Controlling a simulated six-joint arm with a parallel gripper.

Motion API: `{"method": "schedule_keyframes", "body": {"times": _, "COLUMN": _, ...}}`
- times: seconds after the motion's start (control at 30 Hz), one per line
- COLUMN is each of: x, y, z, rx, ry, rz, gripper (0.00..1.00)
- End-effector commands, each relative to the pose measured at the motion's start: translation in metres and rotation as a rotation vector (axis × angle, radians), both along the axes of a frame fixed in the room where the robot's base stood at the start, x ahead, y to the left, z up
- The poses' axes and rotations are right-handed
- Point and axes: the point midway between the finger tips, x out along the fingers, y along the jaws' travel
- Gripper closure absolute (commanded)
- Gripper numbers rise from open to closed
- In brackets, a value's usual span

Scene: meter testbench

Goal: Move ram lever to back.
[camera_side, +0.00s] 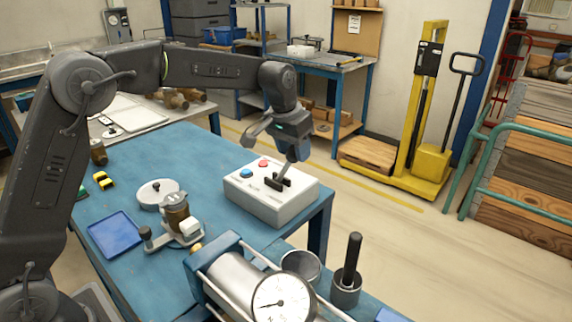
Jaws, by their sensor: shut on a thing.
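A light grey control box (266,203) stands near the right end of the blue bench, with a blue button (246,173) and a red button (263,163) on its top. The ram lever (281,182) rises from a dark slot on the right part of the box's top. My gripper (289,169) reaches down from above and is shut on the lever's upper part. The fingers hide most of the lever, so its exact lean is hard to tell.
In front of the box are a cylinder with a round dial gauge (283,302), a cup with a black-handled tool (348,270) and a brass fixture (178,222). A blue tray (116,235) lies at left.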

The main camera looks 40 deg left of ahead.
Motion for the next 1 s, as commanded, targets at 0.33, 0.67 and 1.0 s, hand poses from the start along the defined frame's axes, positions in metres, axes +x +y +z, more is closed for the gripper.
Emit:
{"method": "schedule_keyframes", "body": {"times": 0.33, "x": 0.0, "y": -0.001, "z": 0.0, "rx": -0.002, "ry": 0.0, "rz": 0.0, "gripper": 0.74}}
{"method": "schedule_keyframes", "body": {"times": 0.67, "x": 0.0, "y": 0.001, "z": 0.001, "rx": -0.002, "ry": -0.001, "rz": 0.001, "gripper": 0.74}}
{"method": "schedule_keyframes", "body": {"times": 1.0, "x": 0.0, "y": 0.017, "z": 0.006, "rx": 0.001, "ry": 0.0, "rz": 0.001, "gripper": 0.77}}
